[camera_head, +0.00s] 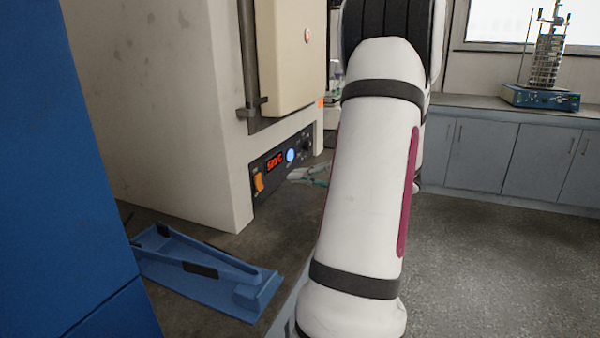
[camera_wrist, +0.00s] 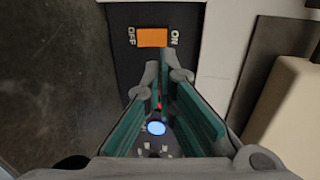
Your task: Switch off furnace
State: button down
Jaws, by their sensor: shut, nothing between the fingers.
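The furnace (camera_head: 165,110) is a large pale box on the counter at left in the head view. Its dark control panel (camera_head: 268,170) bears an orange rocker switch (camera_head: 258,184), a lit red display (camera_head: 274,161) and a glowing blue button (camera_head: 290,155). In the wrist view the orange switch (camera_wrist: 152,37) lies between the labels OFF on the left and ON on the right. In the head view my arm partly hides the gripper (camera_head: 304,176).
A blue stand or tray (camera_head: 205,270) lies on the counter in front of the furnace. The beige furnace door (camera_head: 285,50) is above the panel. A sieve shaker (camera_head: 543,95) stands on the far bench at right. Open floor (camera_head: 480,250) lies right of my arm.

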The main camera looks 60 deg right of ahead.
aim_at(259, 186)
jog(key=shift+f, duration=0.4)
notch_tip(259, 186, up, 6)
jog(key=p, duration=0.6)
jog(key=s+f+p, duration=0.1)
jog(key=p, duration=0.3)
jog(key=s+f+g+p, duration=0.1)
jog(key=s+p, duration=0.1)
jog(key=p, duration=0.2)
jog(key=s+a+f+g+p, duration=0.1)
jog(key=p, duration=0.4)
jog(key=shift+s, duration=0.35)
jog(key=shift+w, duration=0.1)
jog(key=x, duration=1.4)
jog(key=shift+d+f, duration=0.1)
jog(key=shift+f, duration=0.05)
